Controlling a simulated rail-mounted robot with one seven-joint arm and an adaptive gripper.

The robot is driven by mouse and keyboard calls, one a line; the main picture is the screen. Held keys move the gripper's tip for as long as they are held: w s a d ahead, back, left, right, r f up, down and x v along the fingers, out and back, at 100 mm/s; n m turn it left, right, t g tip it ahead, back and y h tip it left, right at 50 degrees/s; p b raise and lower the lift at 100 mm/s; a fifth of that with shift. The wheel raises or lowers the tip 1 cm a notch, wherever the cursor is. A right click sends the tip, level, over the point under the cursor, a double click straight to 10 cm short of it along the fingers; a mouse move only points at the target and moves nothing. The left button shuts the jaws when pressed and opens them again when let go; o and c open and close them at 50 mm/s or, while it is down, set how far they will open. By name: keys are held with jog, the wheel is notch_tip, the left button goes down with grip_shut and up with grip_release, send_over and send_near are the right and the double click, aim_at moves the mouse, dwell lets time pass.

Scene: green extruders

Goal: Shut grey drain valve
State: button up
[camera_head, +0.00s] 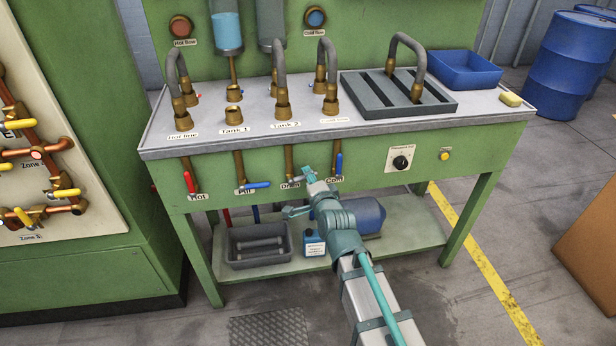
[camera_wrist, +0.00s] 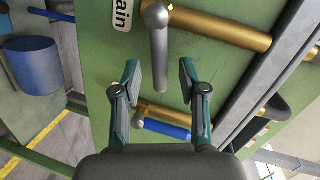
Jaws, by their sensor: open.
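The grey drain valve handle (camera_wrist: 158,60) shows in the wrist view beside the partly cropped Drain label (camera_wrist: 122,14). It extends roughly at right angles to its brass pipe (camera_wrist: 225,30). My gripper (camera_wrist: 160,72) is open, with one finger on each side of the handle's free end and a visible gap on both sides. In the head view my gripper (camera_head: 299,192) is at the front panel just below the drain pipe (camera_head: 289,158). The drain handle is hard to make out there.
The blue-handled Fill lever (camera_head: 256,185) is left of the drain; a blue lever also shows between the fingers lower in the wrist view (camera_wrist: 167,130). The red Hot lever (camera_head: 189,182) and blue Cold lever (camera_head: 338,164) flank them. A lower shelf (camera_head: 400,236) carries a grey crate (camera_head: 236,262).

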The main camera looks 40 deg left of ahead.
jog(key=shift+x, duration=1.1)
jog(key=shift+c, duration=0.3)
grip_shut()
